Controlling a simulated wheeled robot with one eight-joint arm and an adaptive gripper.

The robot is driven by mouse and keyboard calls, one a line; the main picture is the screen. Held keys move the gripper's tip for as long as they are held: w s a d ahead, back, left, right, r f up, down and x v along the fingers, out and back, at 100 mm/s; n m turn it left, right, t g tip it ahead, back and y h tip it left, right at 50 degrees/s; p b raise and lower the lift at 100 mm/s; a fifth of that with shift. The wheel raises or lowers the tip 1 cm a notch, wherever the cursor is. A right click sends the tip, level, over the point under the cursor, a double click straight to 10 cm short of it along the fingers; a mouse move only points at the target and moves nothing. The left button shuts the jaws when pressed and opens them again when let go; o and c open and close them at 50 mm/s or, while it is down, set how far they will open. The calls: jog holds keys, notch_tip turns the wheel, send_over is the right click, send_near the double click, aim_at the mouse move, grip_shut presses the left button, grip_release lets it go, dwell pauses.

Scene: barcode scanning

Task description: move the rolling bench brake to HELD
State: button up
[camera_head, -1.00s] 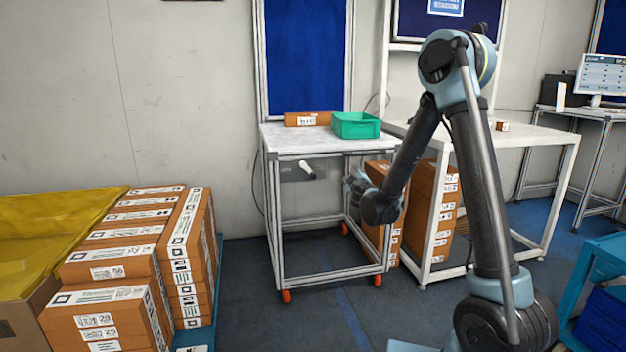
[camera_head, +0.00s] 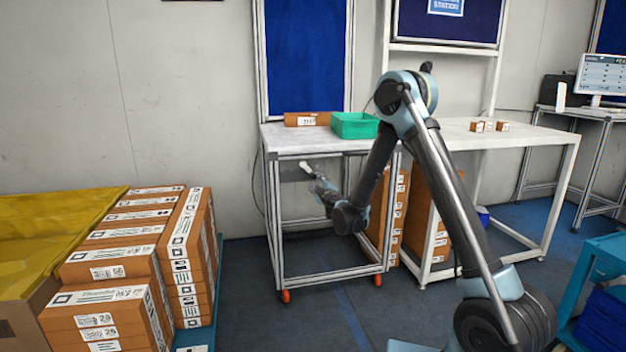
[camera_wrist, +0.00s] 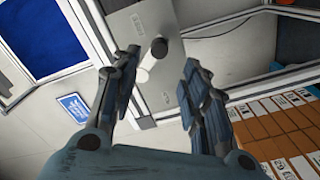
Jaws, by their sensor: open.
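The rolling bench (camera_head: 330,146) is a metal-framed table on orange casters. A grey plate (camera_head: 290,172) under its top carries the brake lever with a white handle (camera_head: 305,167). In the wrist view the plate (camera_wrist: 120,28) fills the upper middle, and the handle (camera_wrist: 147,63) stands out from it beside a dark round pivot or knob. My gripper (camera_head: 318,186) is just below and right of the handle. In the wrist view my gripper (camera_wrist: 161,64) is open, with the handle between its fingers, nearer the left one; contact cannot be told. The HELD marking cannot be read.
A green bin (camera_head: 355,125) and a brown box (camera_head: 306,119) sit on the bench top. More boxes (camera_head: 110,300) stand at left. Floor before the bench is clear.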

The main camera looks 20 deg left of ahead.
aim_at(313, 177)
jog(key=x, duration=1)
jog(key=shift+w+a, duration=0.1)
jog(key=shift+w, duration=0.15)
grip_shut()
jog(key=shift+s, duration=0.1)
